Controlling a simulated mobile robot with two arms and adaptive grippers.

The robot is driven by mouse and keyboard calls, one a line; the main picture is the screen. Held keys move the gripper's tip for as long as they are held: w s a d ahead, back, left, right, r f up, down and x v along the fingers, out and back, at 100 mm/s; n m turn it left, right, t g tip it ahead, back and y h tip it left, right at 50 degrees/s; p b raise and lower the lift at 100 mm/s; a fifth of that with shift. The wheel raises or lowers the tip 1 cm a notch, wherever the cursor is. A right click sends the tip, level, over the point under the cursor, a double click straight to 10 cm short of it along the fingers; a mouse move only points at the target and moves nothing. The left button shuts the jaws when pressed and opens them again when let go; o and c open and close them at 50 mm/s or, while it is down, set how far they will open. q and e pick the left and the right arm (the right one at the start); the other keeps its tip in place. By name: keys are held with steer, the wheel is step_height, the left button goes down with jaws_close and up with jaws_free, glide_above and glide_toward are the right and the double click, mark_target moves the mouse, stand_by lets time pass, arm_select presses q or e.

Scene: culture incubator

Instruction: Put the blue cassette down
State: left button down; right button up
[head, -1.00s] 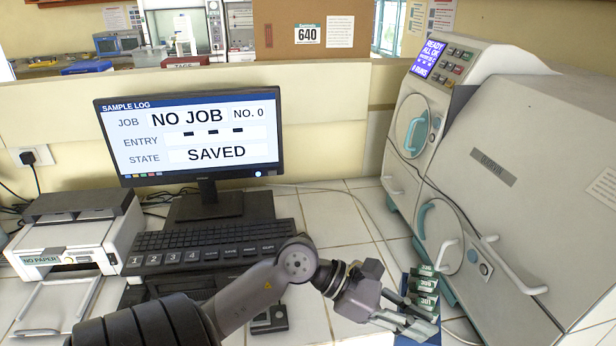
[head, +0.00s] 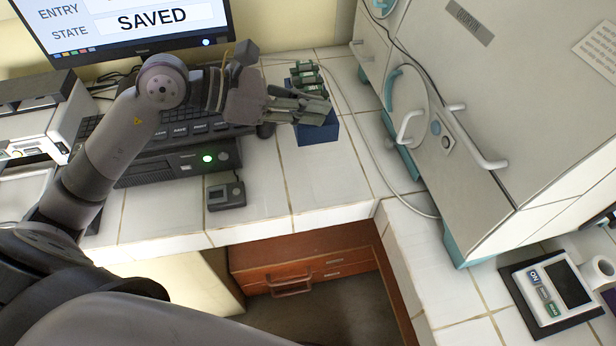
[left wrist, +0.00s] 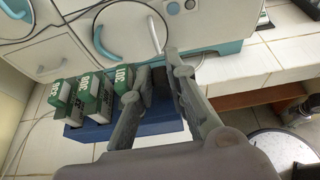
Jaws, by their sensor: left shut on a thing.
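The blue cassette (head: 318,132) is a blue block at the back middle of the tiled bench in the head view. Several green-and-white numbered pieces (head: 305,76) stand in a row on it. In the left wrist view the blue cassette (left wrist: 88,131) lies below the fingers, with the green pieces (left wrist: 93,92) left of them. My left gripper (head: 322,110) is shut on the blue cassette at its near end; the fingers hide part of it. I cannot tell whether its underside touches the tiles. My right gripper is not in view.
The white incubator (head: 500,130) with handles stands to the right. The keyboard (head: 185,120) and a small dark device (head: 226,195) are to the left. A cable (head: 375,165) runs between cassette and incubator. Bare tiles (head: 320,185) lie in front, up to the bench edge.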

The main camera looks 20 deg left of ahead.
arm_select(q)
step_height(320, 180, down, 20)
steer(key=shift+r+p, duration=0.15)
steer(key=shift+p, duration=0.85)
steer(key=c, duration=2)
jaws_free()
steer(key=shift+f, duration=0.2)
steer(key=shift+c, duration=0.2)
steer(key=o, duration=0.5)
steer(key=shift+r, duration=0.1)
